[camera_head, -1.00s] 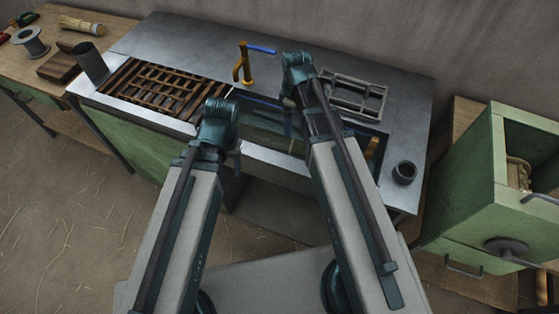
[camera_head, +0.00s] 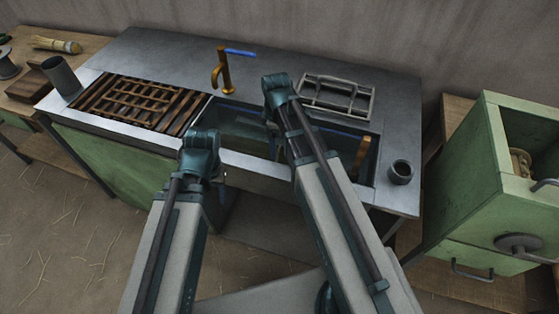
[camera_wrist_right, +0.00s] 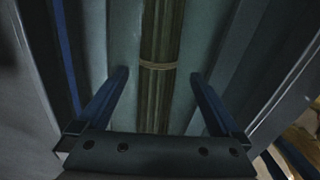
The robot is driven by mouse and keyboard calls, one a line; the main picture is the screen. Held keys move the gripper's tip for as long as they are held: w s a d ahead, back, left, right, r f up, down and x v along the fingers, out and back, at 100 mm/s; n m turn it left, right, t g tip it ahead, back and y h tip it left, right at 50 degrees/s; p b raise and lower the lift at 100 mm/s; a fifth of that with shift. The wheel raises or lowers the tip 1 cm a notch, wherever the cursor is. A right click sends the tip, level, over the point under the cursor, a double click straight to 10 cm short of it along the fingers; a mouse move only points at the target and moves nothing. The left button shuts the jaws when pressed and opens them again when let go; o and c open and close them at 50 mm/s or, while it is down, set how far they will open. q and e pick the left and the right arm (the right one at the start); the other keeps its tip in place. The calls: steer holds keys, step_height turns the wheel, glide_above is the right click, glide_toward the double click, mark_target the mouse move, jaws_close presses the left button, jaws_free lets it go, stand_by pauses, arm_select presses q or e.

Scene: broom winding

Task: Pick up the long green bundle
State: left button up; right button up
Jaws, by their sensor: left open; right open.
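The long green bundle (camera_wrist_right: 160,30) shows in the right wrist view as a narrow brown-green bundle of stalks with a pale tie around it. It lies lengthwise at the bottom of the sink (camera_head: 240,130). My right gripper (camera_wrist_right: 160,82) is open, its two blue fingers to either side of the bundle's line, with gaps between them and it. How far above the bundle they are, I cannot tell. In the head view my right arm hides most of the bundle and the right gripper. My left gripper (camera_head: 223,183) is at the sink's front edge, mostly hidden by its own arm.
A brass tap with a blue lever (camera_head: 222,70) stands behind the sink. A wooden slatted rack (camera_head: 140,103) lies left, a grey metal rack (camera_head: 336,96) behind right. A wooden handle (camera_head: 361,152) is in the sink's right end. A dark cup (camera_head: 401,171) and green cabinet (camera_head: 465,190) are right.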

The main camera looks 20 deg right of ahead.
steer(key=shift+w+a+f+b, duration=0.1)
steer(key=shift+w+f+b, duration=0.05)
steer(key=shift+f+b, duration=1.35)
steer(key=shift+w+f+b, duration=0.1)
steer(key=shift+f+b, duration=1.15)
steer(key=shift+f, duration=0.4)
steer(key=shift+r, duration=0.1)
steer(key=c, duration=1.5)
steer(key=shift+r, duration=0.1)
step_height(320, 180, up, 10)
steer(key=p, duration=1)
